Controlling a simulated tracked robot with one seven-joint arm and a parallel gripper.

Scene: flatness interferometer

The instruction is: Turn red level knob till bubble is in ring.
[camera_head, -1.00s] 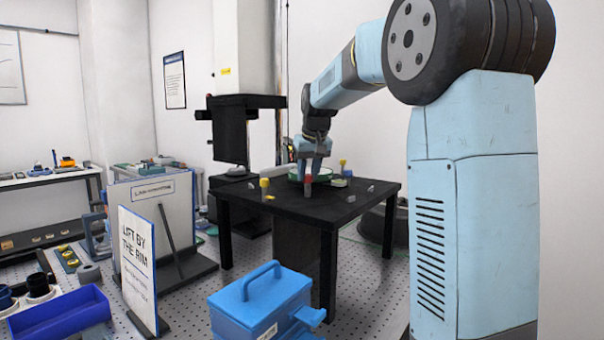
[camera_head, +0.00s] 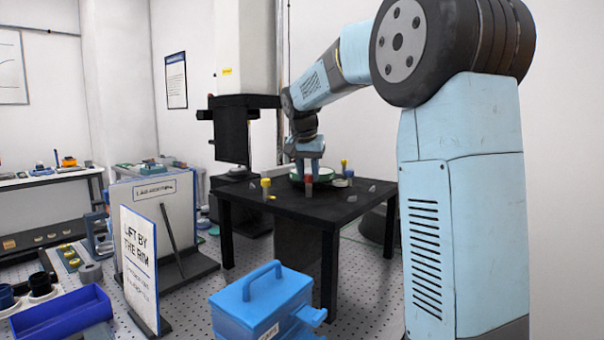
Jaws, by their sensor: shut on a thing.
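The red level knob (camera_head: 309,180) stands near the front edge of the black table (camera_head: 270,203), with a grey post below it. My gripper (camera_head: 306,174) points down over the front of the table, its blue fingers shut on the red knob from above. The fingers cover the knob's upper part. A round green-rimmed dish (camera_head: 326,173) sits just behind the knob and is partly hidden by my gripper. The bubble and its ring are too small to make out.
Yellow knobs stand at the table's left (camera_head: 265,184) and back right (camera_head: 344,164). A dark instrument column (camera_head: 236,130) rises behind. A blue toolbox (camera_head: 262,300) and a "LIFT BY THE RIM" sign (camera_head: 139,262) stand in front on the perforated floor.

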